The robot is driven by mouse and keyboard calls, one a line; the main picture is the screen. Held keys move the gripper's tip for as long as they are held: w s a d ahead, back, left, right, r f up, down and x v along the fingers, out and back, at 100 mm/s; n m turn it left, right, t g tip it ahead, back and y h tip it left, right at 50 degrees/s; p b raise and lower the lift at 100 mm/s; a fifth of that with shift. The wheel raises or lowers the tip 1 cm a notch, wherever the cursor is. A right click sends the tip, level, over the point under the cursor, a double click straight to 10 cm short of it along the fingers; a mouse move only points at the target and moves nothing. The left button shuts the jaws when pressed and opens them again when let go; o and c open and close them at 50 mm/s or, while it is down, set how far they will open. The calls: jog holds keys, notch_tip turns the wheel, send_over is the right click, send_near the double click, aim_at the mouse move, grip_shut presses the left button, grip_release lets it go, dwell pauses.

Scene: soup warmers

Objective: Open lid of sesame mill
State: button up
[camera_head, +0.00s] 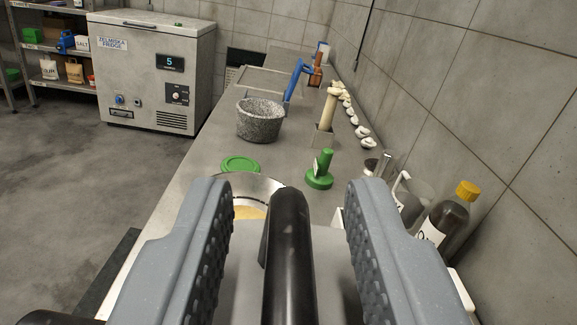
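My gripper (288,186) fills the lower middle, its two grey ridged fingers wide apart. A dark, round-ended bar (287,250) stands between the fingers, with a gap on each side. I cannot tell what it belongs to. No thing is clearly marked as the sesame mill. A green handled piece with a round base (320,172) stands on the counter beyond the fingers. A flat green disc (240,164) lies to its left. A round metal-rimmed vessel (262,184) with yellowish contents is partly hidden behind the left finger and the bar.
A speckled stone bowl (260,122) and a beige upright cylinder (327,112) stand farther along the counter (205,150). Several small white items line the wall. A dark bottle with a yellow cap (450,215) stands close by the right finger. A fridge (150,70) is at back left.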

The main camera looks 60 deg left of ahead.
jog(key=shift+a, duration=0.2)
grip_shut()
jog(key=shift+d, duration=0.2)
jog(key=shift+a, duration=0.15)
jog(key=shift+a+r, duration=0.1)
jog(key=shift+r, duration=0.1)
